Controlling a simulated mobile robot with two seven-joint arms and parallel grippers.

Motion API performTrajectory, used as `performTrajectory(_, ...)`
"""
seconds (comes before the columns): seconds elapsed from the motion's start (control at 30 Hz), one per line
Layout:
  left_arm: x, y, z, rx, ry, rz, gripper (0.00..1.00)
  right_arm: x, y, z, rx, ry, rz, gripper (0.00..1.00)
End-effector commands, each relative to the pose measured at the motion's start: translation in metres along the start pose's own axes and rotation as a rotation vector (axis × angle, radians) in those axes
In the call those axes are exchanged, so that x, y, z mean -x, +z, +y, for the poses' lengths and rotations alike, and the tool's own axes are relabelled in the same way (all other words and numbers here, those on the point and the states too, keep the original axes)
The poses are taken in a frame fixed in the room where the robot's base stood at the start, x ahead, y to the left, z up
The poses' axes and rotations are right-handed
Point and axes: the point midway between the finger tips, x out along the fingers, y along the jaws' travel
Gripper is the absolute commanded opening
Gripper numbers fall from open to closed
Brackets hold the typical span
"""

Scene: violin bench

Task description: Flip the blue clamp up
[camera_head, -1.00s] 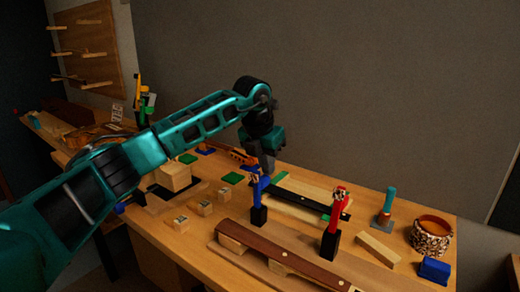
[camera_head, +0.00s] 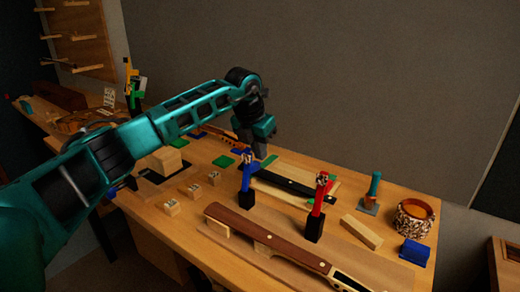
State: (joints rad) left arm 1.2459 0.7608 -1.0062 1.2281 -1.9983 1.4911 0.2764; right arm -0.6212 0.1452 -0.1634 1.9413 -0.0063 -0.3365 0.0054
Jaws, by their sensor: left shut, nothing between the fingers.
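The blue clamp (camera_head: 246,177) stands upright on its black base near the middle of the bench. A matching red clamp (camera_head: 319,191) stands upright to its right on another black base. My left gripper (camera_head: 260,153) points down just behind and slightly right of the blue clamp's top. Its fingers look closed, with nothing seen between them. I cannot tell whether it touches the clamp. My right gripper is out of view.
A dark brown violin neck (camera_head: 262,232) lies in front of the clamps, and a black fingerboard (camera_head: 284,184) lies behind them. Small wooden cubes (camera_head: 193,190) sit to the left.

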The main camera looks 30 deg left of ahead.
Motion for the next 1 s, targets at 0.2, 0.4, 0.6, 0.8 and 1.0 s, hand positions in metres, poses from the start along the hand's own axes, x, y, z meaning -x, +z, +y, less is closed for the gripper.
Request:
performTrajectory(0.2,-0.004,-0.003,0.000,0.000,0.003,0.009,0.00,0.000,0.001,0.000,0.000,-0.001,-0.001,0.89)
performTrajectory(0.4,-0.004,-0.009,0.001,0.000,0.003,0.012,0.00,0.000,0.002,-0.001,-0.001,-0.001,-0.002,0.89)
performTrajectory(0.6,-0.004,-0.020,0.001,-0.002,0.004,0.020,0.00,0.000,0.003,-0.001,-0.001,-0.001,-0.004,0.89)
performTrajectory(0.8,0.003,-0.021,0.001,0.001,0.003,0.018,0.00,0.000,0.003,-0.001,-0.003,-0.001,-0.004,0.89)
performTrajectory(1.0,0.040,-0.017,0.000,-0.001,0.002,0.003,0.00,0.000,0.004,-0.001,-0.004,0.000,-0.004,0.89)
